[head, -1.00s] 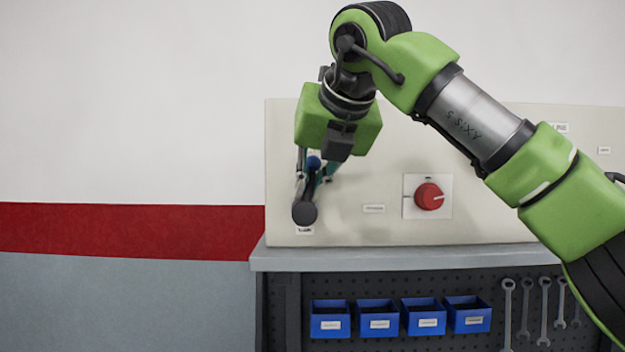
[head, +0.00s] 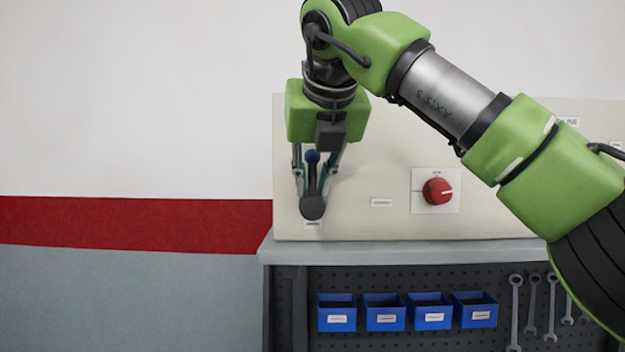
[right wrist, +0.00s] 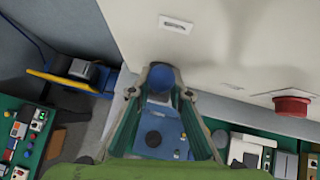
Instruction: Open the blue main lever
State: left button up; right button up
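The main lever (head: 312,181) is on the cream panel in the head view, with a blue ball knob (head: 312,156) at its top and a dark round hub (head: 312,207) at its foot. It points straight up. My right gripper (head: 316,183) comes down over it, fingers apart, one on each side of the lever. In the right wrist view the blue knob (right wrist: 161,78) shows between the two fingers (right wrist: 166,88). Whether a finger touches the lever I cannot tell. My left gripper is out of view.
Below the ledge (head: 400,252) hang several blue bins (head: 383,313) and several wrenches (head: 515,312). The wall left of the panel is clear.

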jog(key=shift+s+a+f, duration=0.15)
jog(key=shift+s+f, duration=0.05)
jog(key=shift+f, duration=0.05)
jog(key=shift+r, duration=0.1)
jog(key=v, duration=1.1)
jog(key=shift+s+r, duration=0.25)
jog(key=shift+s, duration=0.1)
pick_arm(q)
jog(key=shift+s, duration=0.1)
